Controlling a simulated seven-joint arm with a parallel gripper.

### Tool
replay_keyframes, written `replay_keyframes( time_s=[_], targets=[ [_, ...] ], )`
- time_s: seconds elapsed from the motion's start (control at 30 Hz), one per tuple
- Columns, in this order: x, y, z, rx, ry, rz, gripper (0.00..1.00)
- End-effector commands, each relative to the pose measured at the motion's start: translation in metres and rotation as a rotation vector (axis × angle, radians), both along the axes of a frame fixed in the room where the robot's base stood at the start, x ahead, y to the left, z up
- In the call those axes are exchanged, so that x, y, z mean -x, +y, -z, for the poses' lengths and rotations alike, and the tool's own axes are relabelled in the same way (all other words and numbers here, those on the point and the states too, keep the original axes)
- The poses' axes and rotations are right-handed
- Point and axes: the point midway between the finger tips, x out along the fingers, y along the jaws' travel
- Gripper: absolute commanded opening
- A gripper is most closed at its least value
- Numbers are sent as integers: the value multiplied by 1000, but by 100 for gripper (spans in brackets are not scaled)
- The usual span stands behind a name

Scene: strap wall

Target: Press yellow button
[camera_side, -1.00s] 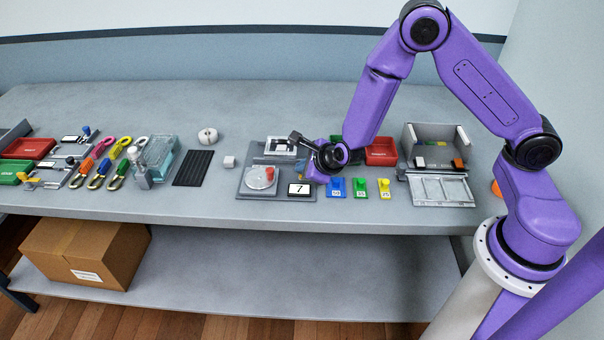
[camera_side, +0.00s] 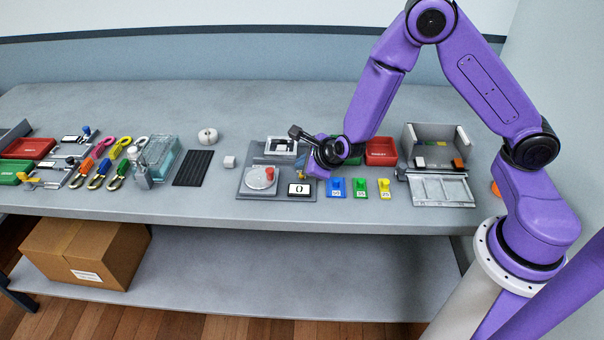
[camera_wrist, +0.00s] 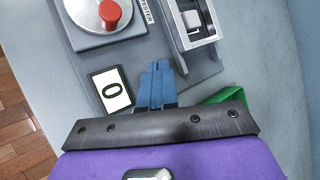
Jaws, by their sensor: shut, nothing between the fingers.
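My gripper (camera_wrist: 155,68) is shut and empty, its blue fingers together over the grey tester plate. In the side view, my gripper (camera_side: 310,171) is just behind and right of the small display (camera_side: 299,189), which reads 0. The display also shows in the wrist view (camera_wrist: 111,90), left of the fingers. The tester (camera_side: 252,182) carries a round disc with a red knob (camera_side: 270,172), also seen in the wrist view (camera_wrist: 109,11).
A small framed unit (camera_side: 282,147) stands behind the display. Blue (camera_side: 336,188), green (camera_side: 360,188) and yellow (camera_side: 384,188) labelled pieces stand to the right. Red (camera_side: 381,151) and green bins are behind my gripper.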

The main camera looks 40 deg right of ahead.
Motion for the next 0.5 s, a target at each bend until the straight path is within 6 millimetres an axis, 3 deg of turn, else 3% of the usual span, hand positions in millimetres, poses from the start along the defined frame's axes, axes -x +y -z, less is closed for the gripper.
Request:
replay_keyframes(
  time_s=[0.27,0.5],
  targets=[
    [0,0,-2,-1,0,1,0],
    [0,0,-21,-1,-3,1,0]
  ],
)
